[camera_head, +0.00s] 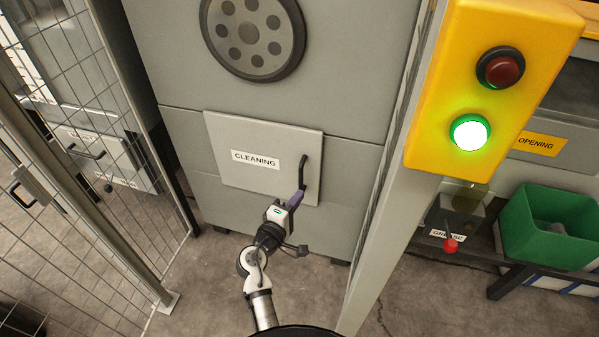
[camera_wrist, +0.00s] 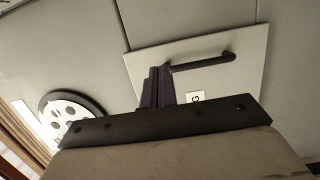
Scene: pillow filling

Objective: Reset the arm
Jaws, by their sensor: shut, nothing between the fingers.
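My gripper (camera_head: 295,199) is in front of the grey machine, at the lower right part of the panel labelled CLEANING (camera_head: 230,172). Its purple fingers (camera_wrist: 158,88) are together, with nothing seen between them. The fingertips are close to the lower end of the black handle (camera_head: 304,172); I cannot tell whether they touch it. In the wrist view the handle (camera_wrist: 203,62) runs to the right from just beside the fingertips. The panel appears closed against the machine front.
A yellow control box (camera_head: 495,85) with a red button and a lit green button is on a post at right. A green bin (camera_head: 548,228) stands behind the post. Wire mesh fencing (camera_head: 75,190) is at left. Bare floor (camera_head: 200,290) lies around my arm.

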